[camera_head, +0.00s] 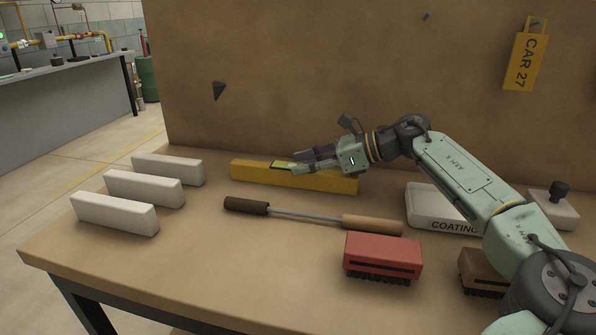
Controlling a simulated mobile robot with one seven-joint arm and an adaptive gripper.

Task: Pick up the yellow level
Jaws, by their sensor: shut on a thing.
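The yellow level (255,173) is a long yellow bar near the back of the bench, with a greenish vial window on its top. My gripper (299,162) reaches in from the right, over the middle of the level. Its fingers are shut on the level, one on the far side and one on the near side. The level looks to be at or close to the bench top; I cannot tell whether there is a gap under it. My gripper hides part of its top.
Several white bricks (144,189) stand at the left. A rod with dark and wooden handles (372,223) lies in front of the level. A red brush (383,256), a brown brush (480,271) and a white COATING tray (425,209) are at the right. A brown panel (300,70) rises behind.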

